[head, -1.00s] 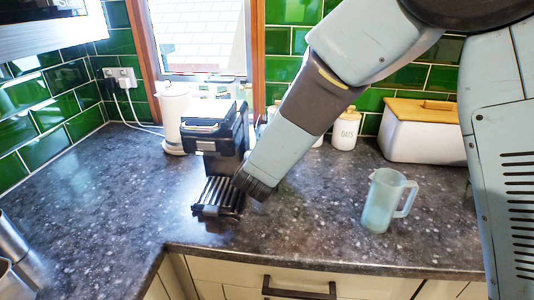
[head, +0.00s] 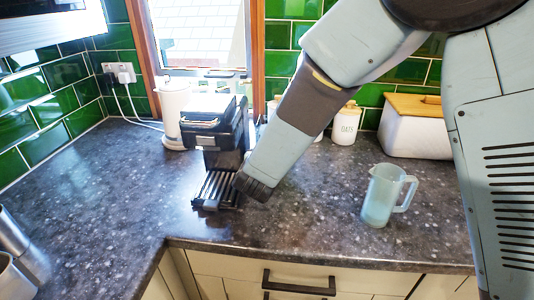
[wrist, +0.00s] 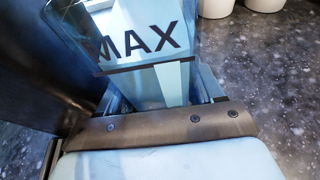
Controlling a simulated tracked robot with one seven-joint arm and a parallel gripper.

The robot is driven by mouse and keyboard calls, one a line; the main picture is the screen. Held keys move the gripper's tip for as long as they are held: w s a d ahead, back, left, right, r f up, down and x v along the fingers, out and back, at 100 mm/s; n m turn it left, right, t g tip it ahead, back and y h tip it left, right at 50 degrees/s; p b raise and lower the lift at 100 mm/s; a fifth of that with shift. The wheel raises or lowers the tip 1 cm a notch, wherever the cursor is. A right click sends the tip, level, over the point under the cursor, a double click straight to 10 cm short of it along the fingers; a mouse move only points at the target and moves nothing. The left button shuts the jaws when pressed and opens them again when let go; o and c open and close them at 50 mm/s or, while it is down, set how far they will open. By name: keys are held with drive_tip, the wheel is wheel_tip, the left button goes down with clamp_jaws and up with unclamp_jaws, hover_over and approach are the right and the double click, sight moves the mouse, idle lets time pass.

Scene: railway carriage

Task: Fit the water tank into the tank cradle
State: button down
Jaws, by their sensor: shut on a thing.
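The water tank (wrist: 125,45) is clear and bluish with "MAX" in dark letters. It fills the upper left of the wrist view, and my gripper (wrist: 160,92) is shut on it. In the head view my forearm hides the gripper, and I cannot make out the tank there. A black coffee machine (head: 222,145) with a ribbed drip tray (head: 215,190) stands on the worktop. A dark surface (wrist: 35,70), probably the machine's side, is close to the tank's left in the wrist view. I cannot make out the tank cradle, nor whether the tank touches it.
A pale jug (head: 381,198) stands on the worktop (head: 310,215) to the right. A white bin with a wooden lid (head: 415,130), an oats jar (head: 346,125) and a white kettle-like vessel (head: 173,110) stand at the back.

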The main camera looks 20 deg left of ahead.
drive_tip(key=shift+c, duration=0.4)
unclamp_jaws()
drive_tip(key=shift+s, duration=0.1)
drive_tip(key=v, duration=1.3)
drive_tip(key=shift+s, duration=0.3)
drive_tip(key=shift+d, duration=0.1)
